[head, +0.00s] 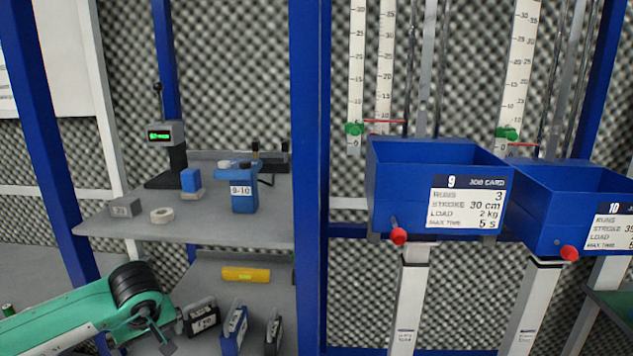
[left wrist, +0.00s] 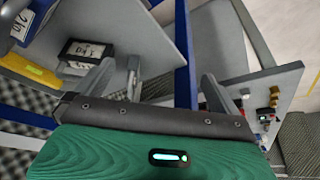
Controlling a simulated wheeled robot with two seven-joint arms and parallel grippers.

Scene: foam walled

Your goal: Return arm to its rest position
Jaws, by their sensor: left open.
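My left arm (head: 75,315), green with a black ringed joint, comes in from the lower left in the head view. My left gripper (head: 156,334) is near the bottom edge, in front of the lower grey shelf and left of the items on it. In the left wrist view the left gripper (left wrist: 158,78) has its two grey fingers spread wide apart, with nothing held between them. A black labelled block (left wrist: 88,52) shows beyond the left finger, and I see no grip on it. My right arm and gripper are not in view.
The grey upper shelf (head: 255,225) holds a blue B-10 block (head: 243,197), a white ring (head: 162,215) and a display device (head: 166,134). The lower shelf holds a yellow bar (head: 246,274) and several labelled blocks. Blue bins 9 (head: 400,205) and 10 (head: 535,215) stand right of a blue post (head: 309,180).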

